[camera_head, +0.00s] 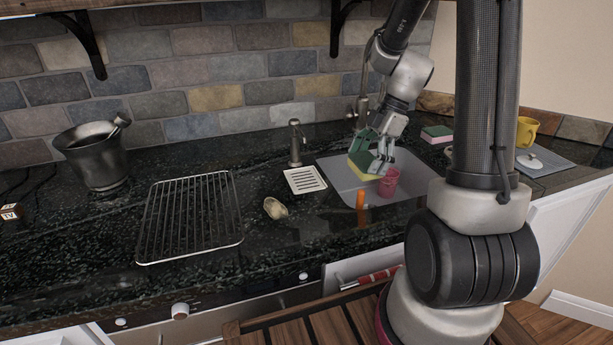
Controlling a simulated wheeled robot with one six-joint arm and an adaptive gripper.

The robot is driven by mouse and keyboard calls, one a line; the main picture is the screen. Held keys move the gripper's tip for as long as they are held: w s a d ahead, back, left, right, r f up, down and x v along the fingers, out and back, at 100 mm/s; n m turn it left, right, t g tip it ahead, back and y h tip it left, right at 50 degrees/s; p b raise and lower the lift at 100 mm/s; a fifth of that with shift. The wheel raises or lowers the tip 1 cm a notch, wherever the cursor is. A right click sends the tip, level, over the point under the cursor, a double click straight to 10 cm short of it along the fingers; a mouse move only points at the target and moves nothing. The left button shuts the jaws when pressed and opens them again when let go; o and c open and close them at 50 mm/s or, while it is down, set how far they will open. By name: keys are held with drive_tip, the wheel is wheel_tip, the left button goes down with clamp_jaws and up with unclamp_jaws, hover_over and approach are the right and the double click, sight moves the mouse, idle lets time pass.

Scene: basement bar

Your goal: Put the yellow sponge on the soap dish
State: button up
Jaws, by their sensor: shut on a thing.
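My gripper (382,158) is shut on the yellow sponge (358,173), which has a dark green upper side. It holds the sponge tilted in the air over the sink area, and the fingers hide part of it. The soap dish (305,179) is a small white slotted tray on the dark counter, just left of the sink. It is empty, and the sponge is to its right and apart from it.
A pink cup (388,183) and an orange item (360,199) are by the sink (345,190), below my gripper. A soap dispenser (295,143) stands behind the dish. A wire rack (190,215) lies left. A pink and green sponge (437,133) lies right.

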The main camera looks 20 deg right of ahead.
approach(303, 185)
drive_tip(key=x, duration=0.5)
drive_tip(key=shift+a, duration=0.3)
drive_tip(key=shift+d+f, duration=0.1)
drive_tip(key=shift+f, duration=0.25)
drive_tip(key=shift+f, duration=0.15)
drive_tip(key=o, duration=0.5)
drive_tip(key=shift+o, duration=0.2)
drive_tip(key=v, duration=1.2)
drive_tip(key=s+d+r+m+t+h, duration=0.2)
drive_tip(key=s+d+m, duration=0.3)
drive_tip(key=s+m, duration=0.4)
drive_tip(key=s+d+r+m+t+h, duration=0.2)
drive_tip(key=s+d+r+m, duration=0.2)
drive_tip(key=s+m, duration=0.5)
drive_tip(key=shift+s+d+h, duration=0.3)
drive_tip(key=shift+s+d, duration=0.15)
drive_tip(key=shift+d, duration=0.2)
